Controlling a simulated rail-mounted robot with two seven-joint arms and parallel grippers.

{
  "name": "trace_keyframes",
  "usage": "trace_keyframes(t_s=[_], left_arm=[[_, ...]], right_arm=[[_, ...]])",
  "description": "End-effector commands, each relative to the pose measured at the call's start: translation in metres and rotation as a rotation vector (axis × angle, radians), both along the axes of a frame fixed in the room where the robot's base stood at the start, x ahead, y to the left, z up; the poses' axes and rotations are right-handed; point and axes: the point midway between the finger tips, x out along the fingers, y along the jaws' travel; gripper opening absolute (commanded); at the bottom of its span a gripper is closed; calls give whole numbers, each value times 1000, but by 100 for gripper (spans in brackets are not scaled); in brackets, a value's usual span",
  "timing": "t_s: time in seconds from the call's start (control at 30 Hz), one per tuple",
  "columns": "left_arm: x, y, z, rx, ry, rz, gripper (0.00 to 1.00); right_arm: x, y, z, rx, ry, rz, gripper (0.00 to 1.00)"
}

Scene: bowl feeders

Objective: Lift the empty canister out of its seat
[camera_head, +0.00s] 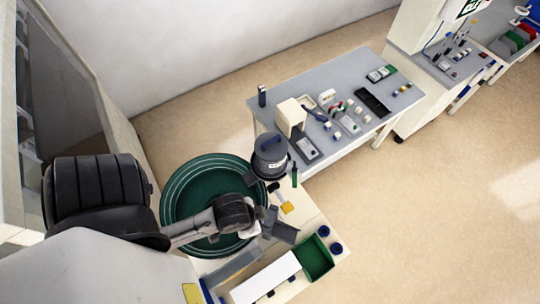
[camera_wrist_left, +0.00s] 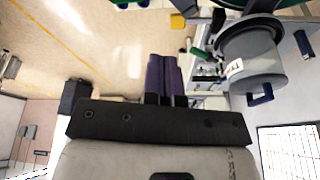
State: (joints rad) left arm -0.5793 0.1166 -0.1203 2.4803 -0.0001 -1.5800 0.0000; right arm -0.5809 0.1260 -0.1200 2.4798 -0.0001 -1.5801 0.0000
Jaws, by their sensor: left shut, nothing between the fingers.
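The canister (camera_head: 269,158) is a dark grey cylinder with a blue handle on top. It stands upright beside the rim of the green bowl, with dark bracket parts around its base. In the left wrist view the grey canister (camera_wrist_left: 252,58), with a white label and blue handle, is at the upper right, apart from my fingers. My left gripper (camera_head: 272,222) is below the canister in the head view, near the bowl's right edge. Its two purple-tinted fingers (camera_wrist_left: 163,76) are together with nothing between them. Whether the canister is empty cannot be seen. My right gripper is not in view.
The large green bowl (camera_head: 180,185) lies under my left arm. A green bin (camera_head: 317,259) and blue-topped round items (camera_head: 336,248) are at the lower right. A grey-topped bench (camera_head: 335,75) with small parts stands behind. Open floor lies to the right.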

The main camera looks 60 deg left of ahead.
Motion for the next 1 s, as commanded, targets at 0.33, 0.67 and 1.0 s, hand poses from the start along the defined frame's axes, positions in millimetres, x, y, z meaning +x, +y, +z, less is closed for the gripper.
trace_keyframes(t_s=[0.33, 0.67, 1.0], left_arm=[[0, 1, 0, 4, 0, -2, 2], [0, 2, 0, 7, 1, -4, 34], [-1, 1, -1, 3, 2, -1, 47]], right_arm=[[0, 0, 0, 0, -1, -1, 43], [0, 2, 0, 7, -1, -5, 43], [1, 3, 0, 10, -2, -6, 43]])
